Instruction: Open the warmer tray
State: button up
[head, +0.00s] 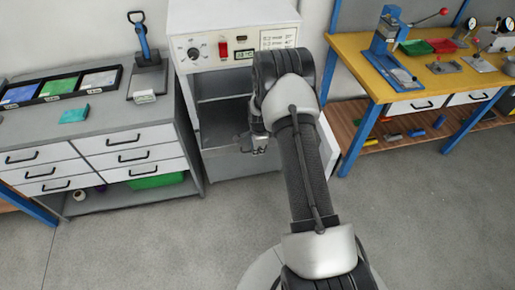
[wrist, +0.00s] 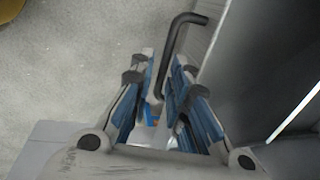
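The warmer (head: 238,22) is a white cabinet with a control panel on top and a dark, open-fronted interior. A grey shelf or tray (head: 222,85) shows inside it. My gripper (head: 258,143) is low at the front of the cabinet. In the wrist view a black bent handle (wrist: 177,35) stands out beside a grey panel edge. My gripper (wrist: 162,68) has its blue-padded fingers close on either side of the handle's lower part. I cannot tell whether they touch it. My arm hides the cabinet's right side.
A white panel (head: 329,147) stands out at the cabinet's lower right. A yellow workbench (head: 355,55) is on the right. The floor (head: 150,240) in front is clear.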

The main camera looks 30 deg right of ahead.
jog(key=shift+c, duration=0.5)
jog(key=shift+c, duration=1.3)
grip_shut()
jog(key=shift+s+f, duration=0.1)
jog(key=shift+s, duration=0.05)
jog(key=shift+o, duration=0.3)
grip_release()
jog(key=o, duration=0.3)
jog(key=shift+a, duration=0.1)
jog(key=shift+s, duration=0.1)
